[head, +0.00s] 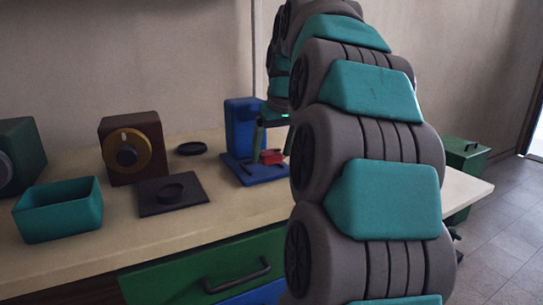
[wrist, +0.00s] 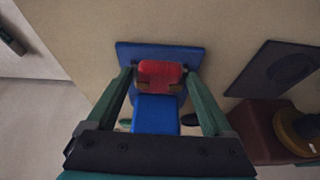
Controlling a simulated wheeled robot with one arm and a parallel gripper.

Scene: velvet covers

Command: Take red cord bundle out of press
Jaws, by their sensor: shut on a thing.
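The red cord bundle (head: 271,157) sits low in the blue press (head: 243,125), in front of its upright and just above its base plate. In the wrist view the bundle (wrist: 160,72) lies between the green fingers of my gripper (wrist: 160,82), which is shut on it from both sides. The base plate of the press (wrist: 190,56) shows beyond the bundle, and a blue upper part of the press (wrist: 155,115) shows on the near side. In the head view my arm hides part of the gripper and the right side of the press.
On the worktop (head: 120,235) stand a teal open box (head: 60,210), a brown box with a round dial (head: 132,148), a dark square plate (head: 172,194) and a small black dish (head: 191,148). A green bin (head: 465,157) stands at the right.

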